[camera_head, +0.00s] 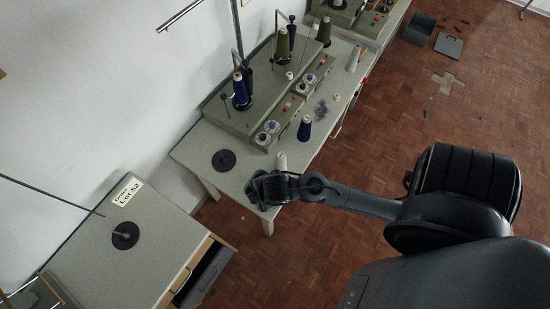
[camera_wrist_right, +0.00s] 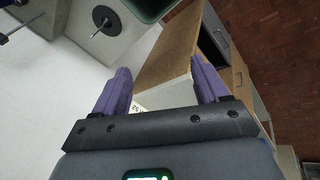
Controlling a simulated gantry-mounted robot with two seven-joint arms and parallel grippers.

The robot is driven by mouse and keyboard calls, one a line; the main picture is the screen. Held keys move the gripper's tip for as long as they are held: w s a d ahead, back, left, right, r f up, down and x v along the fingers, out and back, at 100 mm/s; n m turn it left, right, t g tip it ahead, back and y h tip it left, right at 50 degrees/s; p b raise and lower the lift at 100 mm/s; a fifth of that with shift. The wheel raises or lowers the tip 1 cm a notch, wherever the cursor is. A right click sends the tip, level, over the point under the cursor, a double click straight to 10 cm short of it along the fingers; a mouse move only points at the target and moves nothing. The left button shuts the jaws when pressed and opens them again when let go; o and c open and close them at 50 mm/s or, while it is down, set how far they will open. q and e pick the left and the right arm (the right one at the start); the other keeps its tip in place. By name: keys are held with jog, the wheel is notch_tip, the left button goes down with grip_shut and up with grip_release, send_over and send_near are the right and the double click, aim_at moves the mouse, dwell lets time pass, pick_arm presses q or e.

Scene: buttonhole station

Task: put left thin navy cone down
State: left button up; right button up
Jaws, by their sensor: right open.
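In the head view, one navy cone (camera_head: 241,90) stands upright at the left of the grey-green machine, by a post. Another navy cone (camera_head: 305,129) stands on the table in front of the machine. My right gripper (camera_head: 262,190) is over the table's near corner, apart from both cones. In the right wrist view its purple fingers (camera_wrist_right: 160,80) are spread with nothing held between them. No navy cone shows in that view. My left gripper is in neither view.
A black round base (camera_head: 223,160) stands on the table's left end. A pale cone (camera_head: 281,161) is just behind my right gripper. Olive cones (camera_head: 283,43) stand farther back. A labelled cabinet (camera_head: 150,250) with a black spindle base (camera_head: 125,235) is at lower left.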

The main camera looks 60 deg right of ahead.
jog(key=s+r+m, duration=0.6)
jog(key=m, duration=0.3)
jog(key=shift+s+a+g+y, duration=0.25)
jog(key=shift+a+g+y, duration=0.05)
jog(key=shift+a+g, duration=0.15)
jog(key=shift+r, duration=0.15)
notch_tip(320, 180, up, 3)
jog(key=p, duration=0.3)
